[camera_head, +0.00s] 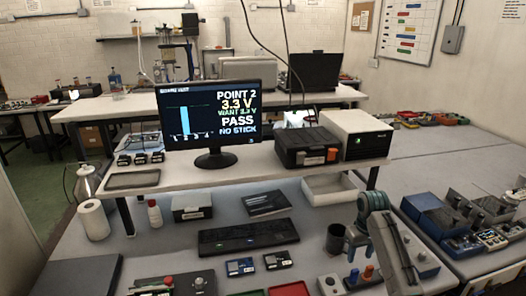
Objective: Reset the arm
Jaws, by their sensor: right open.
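My right arm rises from the lower right, with a grey link and a teal joint. My right gripper (352,246) hangs below the joint, small and partly hidden by the arm. It is open and I see nothing held in it. It is beside a dark mug (335,238) on the bench; I cannot tell whether they touch. My left gripper is not in view. A monitor (213,117) on the raised shelf reads "POINT 2", "3.3 V", "WANT 3.3 V", "PASS" and "NO STICK". I cannot make out a sealed cylinder.
A keyboard (248,236) lies mid-bench, with small dark modules (240,266) in front. A pale tray (329,190) is under the shelf edge. Colored knobs (361,274) stand near the arm. A paper roll (93,220) stands left.

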